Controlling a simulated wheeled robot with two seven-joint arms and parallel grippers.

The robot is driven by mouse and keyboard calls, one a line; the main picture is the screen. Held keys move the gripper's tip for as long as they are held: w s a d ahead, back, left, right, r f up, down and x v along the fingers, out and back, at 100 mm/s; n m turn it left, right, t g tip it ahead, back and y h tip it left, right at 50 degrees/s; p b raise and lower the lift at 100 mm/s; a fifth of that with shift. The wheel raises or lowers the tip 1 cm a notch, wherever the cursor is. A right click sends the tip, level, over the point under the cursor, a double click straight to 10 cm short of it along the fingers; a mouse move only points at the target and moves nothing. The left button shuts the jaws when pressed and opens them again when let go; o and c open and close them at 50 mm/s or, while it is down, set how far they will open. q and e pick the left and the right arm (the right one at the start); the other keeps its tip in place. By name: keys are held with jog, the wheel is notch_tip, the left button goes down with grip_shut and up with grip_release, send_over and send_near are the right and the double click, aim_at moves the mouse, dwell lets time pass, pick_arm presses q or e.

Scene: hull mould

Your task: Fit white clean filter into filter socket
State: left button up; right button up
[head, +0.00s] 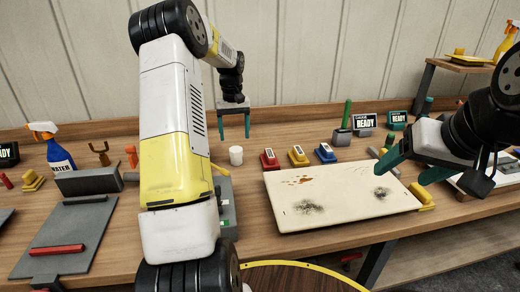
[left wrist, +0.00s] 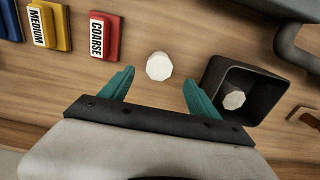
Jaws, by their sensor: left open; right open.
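A white cylinder (head: 236,155), which looks like the clean filter, stands upright on the bench. My left gripper (head: 234,136) is open and empty above it, fingers pointing down. In the left wrist view the white filter (left wrist: 159,66) shows between and beyond the open fingertips (left wrist: 159,77), apart from both. I cannot make out the filter socket for certain; a grey fixture (head: 226,206) is partly hidden behind my left arm. My right gripper (head: 398,180) is open and empty over the board's right end.
Red (head: 269,159), yellow (head: 298,156) and blue (head: 325,153) blocks stand right of the filter. A pale, smudged board (head: 335,215) lies at the front right. A spray bottle (head: 52,147) and a grey plate (head: 65,235) are at left. My left arm hides the bench's middle.

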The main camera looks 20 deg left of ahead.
aim_at(236, 149)
pick_arm(q)
notch_tip(236, 149, down, 8)
jog(key=shift+w+r, duration=0.1)
jog(key=shift+r, duration=0.15)
jog(key=c, duration=1.5)
